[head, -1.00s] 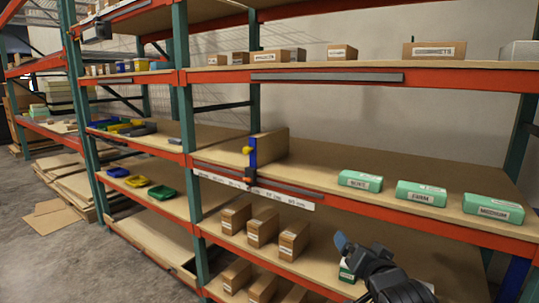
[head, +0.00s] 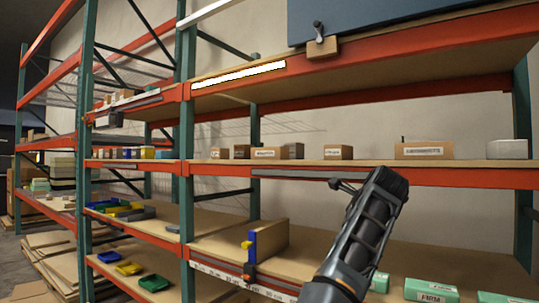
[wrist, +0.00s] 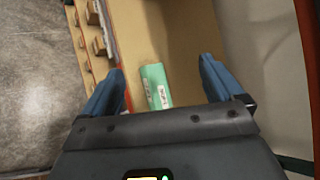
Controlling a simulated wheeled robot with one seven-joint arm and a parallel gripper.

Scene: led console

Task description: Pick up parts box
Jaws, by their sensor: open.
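My gripper (wrist: 161,68) shows in the wrist view with its two blue fingers spread apart and nothing held between them. A green box (wrist: 156,86) with white labels lies on the brown shelf board, seen between the fingers and beyond the gripper's body. I cannot tell its distance. In the head view, green boxes stand low on the right: one partly behind my arm (head: 378,283), one marked FIRM (head: 430,291), and one cut by the bottom edge (head: 492,297). I cannot tell which of them is the one in the wrist view. My gripper's fingers are not clear in the head view.
Cardboard boxes (head: 424,150) line the shelf above. Coloured bins (head: 128,268) sit on shelves further left. Orange shelf beams (head: 450,176) and green posts (head: 187,120) bound the space.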

